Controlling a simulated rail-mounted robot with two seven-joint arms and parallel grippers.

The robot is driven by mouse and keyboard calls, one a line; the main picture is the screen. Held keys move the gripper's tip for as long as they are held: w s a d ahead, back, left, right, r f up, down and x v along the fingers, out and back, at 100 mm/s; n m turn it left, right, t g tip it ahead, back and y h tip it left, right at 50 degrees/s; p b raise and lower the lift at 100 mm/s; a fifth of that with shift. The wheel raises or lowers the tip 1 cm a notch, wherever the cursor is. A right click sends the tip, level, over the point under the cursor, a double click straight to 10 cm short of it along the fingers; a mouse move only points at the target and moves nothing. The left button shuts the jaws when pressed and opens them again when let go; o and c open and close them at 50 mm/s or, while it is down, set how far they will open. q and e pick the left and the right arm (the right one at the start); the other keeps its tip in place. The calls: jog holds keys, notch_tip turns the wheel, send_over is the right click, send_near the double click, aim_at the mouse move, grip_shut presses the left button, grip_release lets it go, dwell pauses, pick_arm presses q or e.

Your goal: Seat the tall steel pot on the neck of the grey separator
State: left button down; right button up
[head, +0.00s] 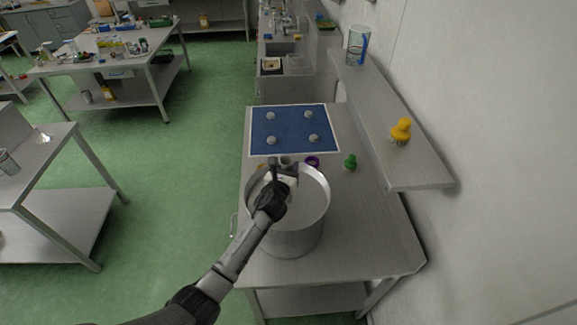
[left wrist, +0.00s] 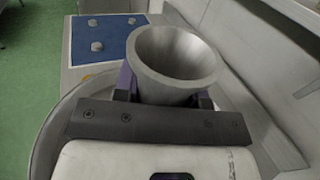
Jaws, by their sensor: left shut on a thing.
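My left gripper (head: 280,164) is shut on a small grey metal vessel. In the left wrist view that vessel (left wrist: 174,55) is round, open-topped and empty inside, with purple fingers (left wrist: 165,92) at its sides. A large open round steel vessel (head: 292,240) stands upright on the near worktop, with a handle at its left. My gripper is over its mouth, near the far rim, and its rim (left wrist: 46,140) also shows below the gripper in the left wrist view. I cannot tell which vessel is the tall steel pot. I cannot make out a separator neck. My right gripper is out of view.
A blue mat (head: 290,130) with several grey knobs lies behind on the worktop (head: 361,232). A purple ring (head: 312,161) and a green item (head: 350,162) are nearby. A wall shelf (head: 385,120) on the right holds a yellow item (head: 401,131). The worktop's right front is clear.

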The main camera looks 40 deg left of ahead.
pick_arm(q)
jog(key=c, duration=0.7)
grip_release()
jog(key=shift+f, duration=0.15)
jog(key=shift+b+v, duration=0.7)
jog(key=shift+v, duration=6.2)
